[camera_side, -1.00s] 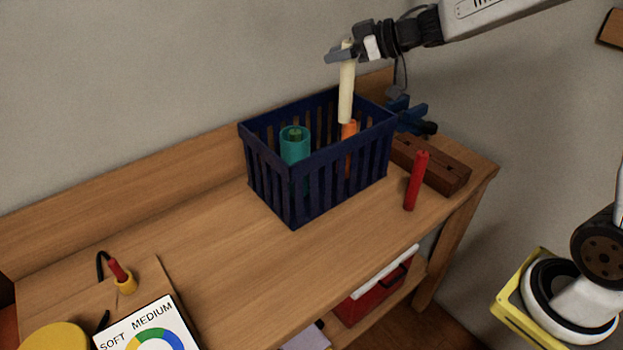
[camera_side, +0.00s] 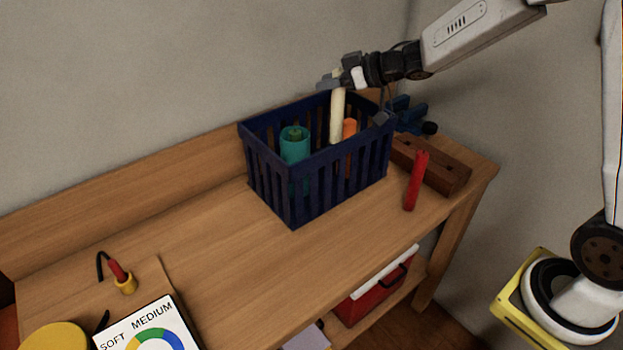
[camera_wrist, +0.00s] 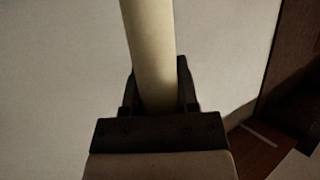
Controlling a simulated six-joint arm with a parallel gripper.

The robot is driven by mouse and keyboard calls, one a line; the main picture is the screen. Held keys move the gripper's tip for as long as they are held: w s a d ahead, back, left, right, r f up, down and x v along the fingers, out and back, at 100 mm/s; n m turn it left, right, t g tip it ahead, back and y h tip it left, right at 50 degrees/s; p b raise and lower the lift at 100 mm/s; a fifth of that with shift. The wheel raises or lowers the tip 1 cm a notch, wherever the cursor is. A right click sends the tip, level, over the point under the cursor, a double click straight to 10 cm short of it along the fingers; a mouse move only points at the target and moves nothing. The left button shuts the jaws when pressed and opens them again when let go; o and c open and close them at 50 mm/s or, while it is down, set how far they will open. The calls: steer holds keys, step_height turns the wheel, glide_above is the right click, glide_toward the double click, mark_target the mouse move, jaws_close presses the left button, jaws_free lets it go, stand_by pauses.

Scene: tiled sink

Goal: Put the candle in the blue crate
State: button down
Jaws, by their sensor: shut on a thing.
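My gripper (camera_side: 334,82) is shut on the cream candle (camera_side: 338,115) near its top end. The candle is upright, with its lower part inside the blue crate (camera_side: 294,198). I cannot tell whether it touches the crate's floor. In the wrist view the pale candle (camera_wrist: 151,50) stands between my gripper's two fingers (camera_wrist: 158,92). A teal cylinder (camera_side: 294,149) and an orange candle (camera_side: 349,130) are inside the crate. A red candle (camera_side: 414,182) stands upright on the bench, right of the crate.
The crate stands on a wooden workbench (camera_side: 225,240) with a low back board. A dark wooden block (camera_side: 435,166) and a blue clamp-like tool (camera_side: 410,114) are right of it. A white chart (camera_side: 150,325) and a red-handled tool (camera_side: 120,275) are at front left. The bench's middle is clear.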

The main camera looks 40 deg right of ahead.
steer(key=shift+f, duration=5.05)
steer(key=shift+c, duration=1.8)
jaws_free()
steer(key=shift+r, duration=0.15)
